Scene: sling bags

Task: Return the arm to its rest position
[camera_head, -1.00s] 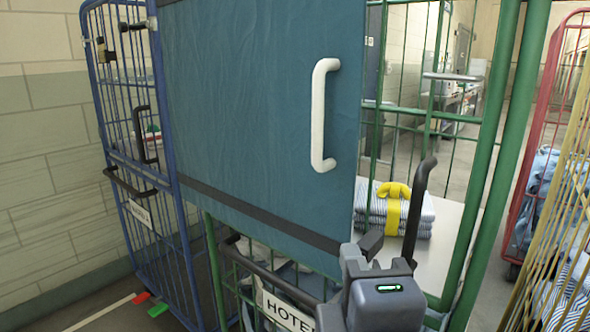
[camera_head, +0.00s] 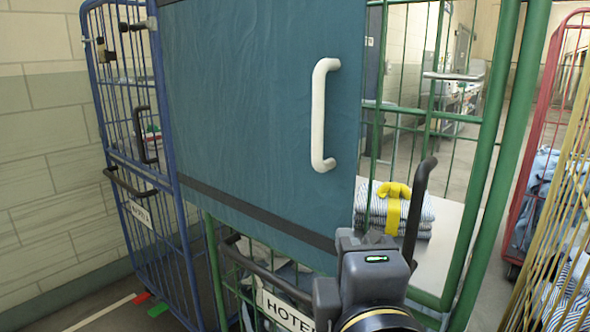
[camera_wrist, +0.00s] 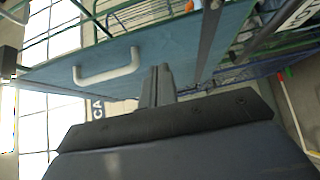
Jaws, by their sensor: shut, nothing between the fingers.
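My gripper (camera_wrist: 158,86) shows in the wrist view with its two dark fingers together and nothing between them. Beyond the fingers are a blue panel (camera_wrist: 190,45) and its white handle (camera_wrist: 108,66); the fingers appear apart from the handle. In the head view, a grey part of my arm with a small green light stands at the bottom, right of centre, in front of the green cage. I cannot make out the fingertips there. The blue panel (camera_head: 255,110) with its white handle (camera_head: 319,115) hangs above and left of the arm.
A green cage (camera_head: 500,170) holds a striped bundle (camera_head: 420,218) with a yellow strap (camera_head: 393,212) on a pale shelf (camera_head: 445,255). A black handle (camera_head: 418,210) rises close beside my arm. A blue cage (camera_head: 183,240) stands left; red (camera_head: 530,150) and yellow (camera_head: 565,190) cages stand right.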

